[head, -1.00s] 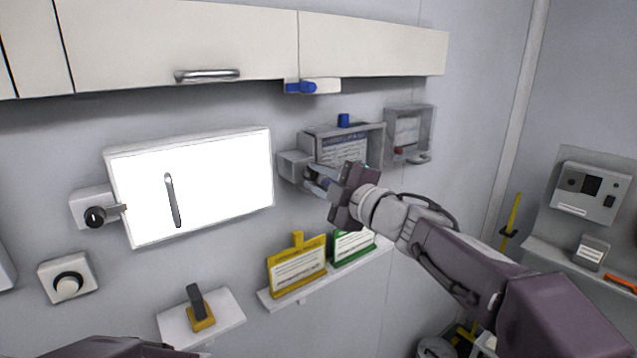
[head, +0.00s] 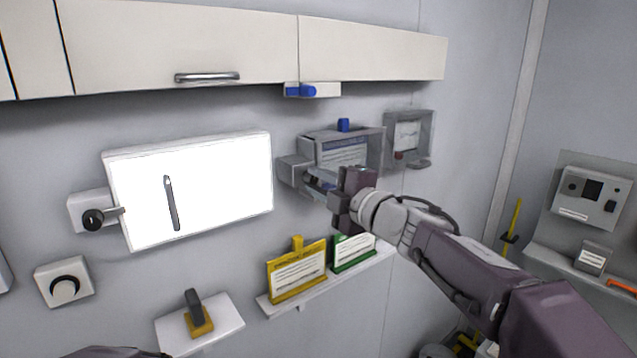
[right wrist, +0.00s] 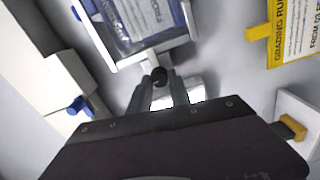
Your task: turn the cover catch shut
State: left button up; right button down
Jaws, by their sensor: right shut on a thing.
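The clear-fronted grey case (head: 376,150) on the wall holds a printed sheet and has a blue knob on top. The cover catch (head: 309,179) has a dark pivot and sits by a grey block (head: 291,171) at the case's lower left. My right gripper (head: 333,190) is at this catch, its jaws partly hiding it. In the right wrist view my right gripper (right wrist: 162,88) has its fingers close together around the catch's dark round end (right wrist: 160,76), just below the case frame (right wrist: 152,54). How far the catch is turned is hard to tell. My left gripper is out of view.
A bright white panel (head: 235,180) with a lever switch (head: 93,219) is on the left. Below is a shelf (head: 318,285) with yellow (head: 297,271) and green cards. A smaller case (head: 428,127) hangs to the right. Cabinets (head: 370,52) overhang above.

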jog(key=c, duration=1.2)
grip_release()
jog(key=shift+d, duration=0.1)
jog(key=b+v, duration=0.1)
jog(key=v, duration=0.8)
